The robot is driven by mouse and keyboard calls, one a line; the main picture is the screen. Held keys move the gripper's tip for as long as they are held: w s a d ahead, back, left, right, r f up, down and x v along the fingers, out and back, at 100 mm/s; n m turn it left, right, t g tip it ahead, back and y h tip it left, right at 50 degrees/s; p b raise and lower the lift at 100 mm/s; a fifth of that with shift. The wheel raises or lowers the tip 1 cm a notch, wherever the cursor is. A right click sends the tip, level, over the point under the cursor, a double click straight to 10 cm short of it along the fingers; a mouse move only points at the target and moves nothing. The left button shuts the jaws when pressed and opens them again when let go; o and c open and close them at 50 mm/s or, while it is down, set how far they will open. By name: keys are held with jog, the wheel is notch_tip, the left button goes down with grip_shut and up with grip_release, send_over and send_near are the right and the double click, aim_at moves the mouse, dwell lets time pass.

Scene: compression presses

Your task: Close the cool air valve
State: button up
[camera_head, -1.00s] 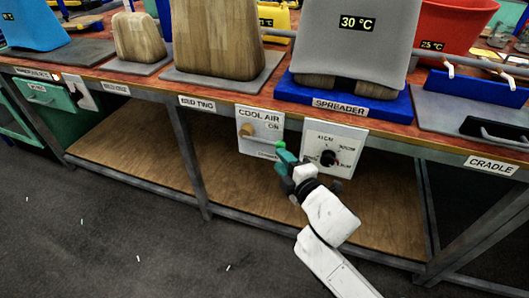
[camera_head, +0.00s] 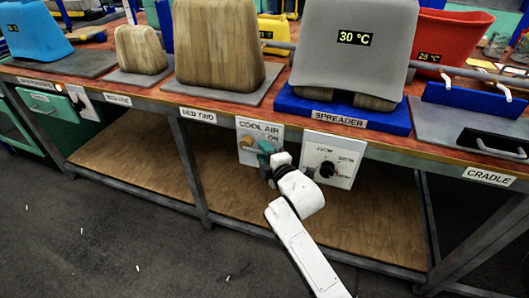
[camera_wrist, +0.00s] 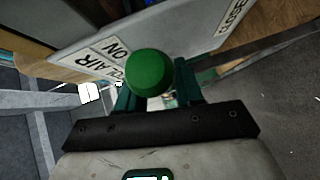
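The cool air valve panel (camera_head: 257,163) is a grey-white plate on the bench front. In the wrist view the panel (camera_wrist: 185,28) is tilted, with ON at left and a partly seen CLOSED label at right. There a round green knob-like part (camera_wrist: 149,73) shows in front of the panel, overlapping my gripper's fingers. My gripper (camera_head: 266,150) is just right of the tan knob. Its dark teal fingers are apart in the wrist view (camera_wrist: 162,98). Contact with the knob cannot be told.
A second panel with a black dial (camera_head: 327,169) is close to the right of my gripper. The bench edge and blue spreader base (camera_head: 340,112) are above. A wooden lower shelf (camera_head: 330,225) and steel legs are below. Open floor lies in front.

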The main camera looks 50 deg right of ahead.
grip_shut()
dwell(0.4)
